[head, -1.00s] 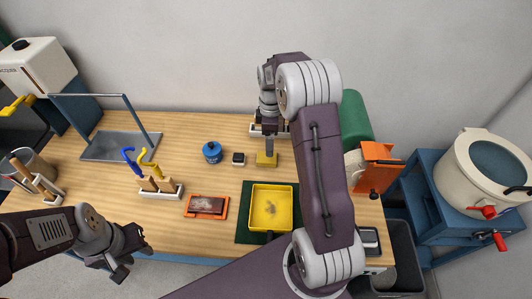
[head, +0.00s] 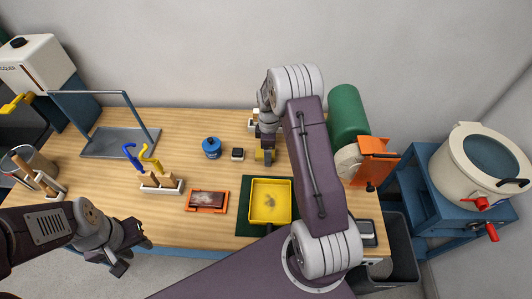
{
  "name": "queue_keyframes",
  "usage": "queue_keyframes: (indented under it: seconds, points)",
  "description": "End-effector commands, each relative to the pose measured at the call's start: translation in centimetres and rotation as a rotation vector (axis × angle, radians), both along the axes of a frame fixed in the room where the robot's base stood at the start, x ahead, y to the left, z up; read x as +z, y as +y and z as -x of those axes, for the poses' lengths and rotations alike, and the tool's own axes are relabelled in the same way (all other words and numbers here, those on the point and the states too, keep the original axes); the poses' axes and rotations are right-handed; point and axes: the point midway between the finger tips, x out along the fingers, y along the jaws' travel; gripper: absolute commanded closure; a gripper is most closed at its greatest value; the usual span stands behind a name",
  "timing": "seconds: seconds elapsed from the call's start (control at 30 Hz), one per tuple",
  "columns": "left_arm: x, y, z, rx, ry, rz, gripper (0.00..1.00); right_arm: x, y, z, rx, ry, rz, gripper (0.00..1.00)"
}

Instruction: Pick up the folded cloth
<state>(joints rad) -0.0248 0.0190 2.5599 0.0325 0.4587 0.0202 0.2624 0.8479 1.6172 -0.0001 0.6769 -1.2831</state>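A small yellow block-like piece (head: 260,156), which looks like the folded cloth, is on the wooden table behind the yellow tray. My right gripper (head: 266,150) reaches down onto it from above and covers part of it. Its fingers are small and partly hidden by my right arm, so I cannot tell whether they are closed on the cloth. My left gripper (head: 134,256) is at the front left edge of the table, away from the cloth. Its fingers are apart and nothing shows between them.
A yellow tray (head: 286,187) sits on a green mat (head: 247,190) in front of the cloth. A blue jar (head: 211,148) and a small dark block (head: 238,154) stand to its left. An orange tray (head: 190,207) and a tool rack (head: 168,188) are farther left. A green roller (head: 347,112) stands right.

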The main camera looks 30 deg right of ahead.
Motion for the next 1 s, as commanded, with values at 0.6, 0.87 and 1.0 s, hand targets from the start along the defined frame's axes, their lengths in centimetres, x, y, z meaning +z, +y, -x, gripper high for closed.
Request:
queue_keyframes:
  seconds: [0.6,0.87,1.0]
  points:
    - [-0.1,0.0,0.0,0.0,0.0,0.0,0.64,0.4,0.0,-0.1,0.0,-0.003,0.001,0.87]
    - [-0.8,0.0,0.0,0.0,0.0,0.0,0.64,4.4,-0.1,0.0,-0.001,-0.006,0.001,0.87]
    - [-1.4,0.0,0.0,0.0,0.0,0.0,0.64,6.2,-1.2,3.2,-0.003,-0.004,0.001,0.87]
